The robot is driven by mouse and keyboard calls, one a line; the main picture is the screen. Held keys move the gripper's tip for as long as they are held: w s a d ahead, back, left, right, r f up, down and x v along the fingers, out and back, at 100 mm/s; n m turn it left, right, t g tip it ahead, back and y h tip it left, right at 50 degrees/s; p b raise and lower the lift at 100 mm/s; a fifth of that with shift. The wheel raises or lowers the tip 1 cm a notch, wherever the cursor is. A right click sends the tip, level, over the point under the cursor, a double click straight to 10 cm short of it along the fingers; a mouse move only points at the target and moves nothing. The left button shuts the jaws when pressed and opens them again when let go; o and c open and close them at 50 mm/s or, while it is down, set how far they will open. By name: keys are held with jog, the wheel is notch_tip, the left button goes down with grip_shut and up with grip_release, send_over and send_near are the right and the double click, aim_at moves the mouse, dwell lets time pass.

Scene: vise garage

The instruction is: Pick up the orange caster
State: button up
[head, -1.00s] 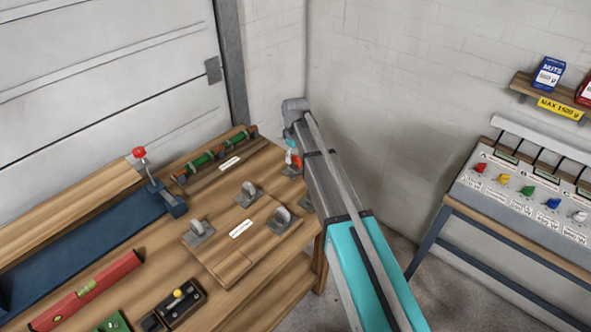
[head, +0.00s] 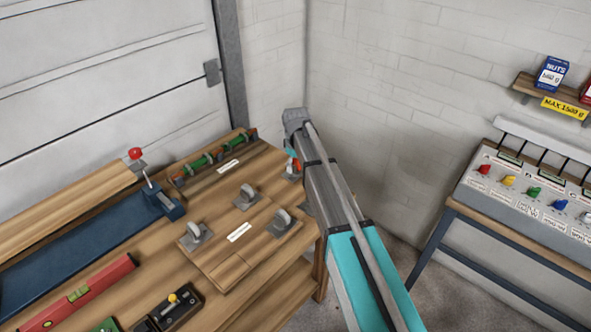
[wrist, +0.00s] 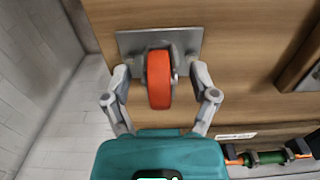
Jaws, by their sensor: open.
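The orange caster (wrist: 159,80) has an orange-red wheel on a grey metal plate and sits on the wooden bench top in the wrist view. In the head view only a small part of it (head: 296,164) shows beside my arm. My gripper (wrist: 161,78) is open, with one finger on each side of the wheel. I cannot tell whether the fingers touch it. In the head view my arm hides most of the gripper.
Several grey casters, one of them here (head: 248,196), stand on the bench left of my arm. A rack with green rollers (head: 210,156) lies at the back. A blue bed with a red-knobbed lever (head: 136,154) is at the left. A control panel (head: 530,195) stands at the right.

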grip_shut()
jog(key=shift+r, duration=0.2)
dwell(0.5)
notch_tip(320, 180, up, 2)
jog(key=p, duration=0.2)
jog(key=shift+p, duration=0.3)
jog(key=s+a+r+p, duration=0.1)
jog(key=s+r+p, duration=0.9)
jog(key=s, duration=0.4)
jog(key=shift+a+r, duration=0.3)
jog(key=shift+w+d, duration=0.1)
jog(key=shift+d, duration=0.05)
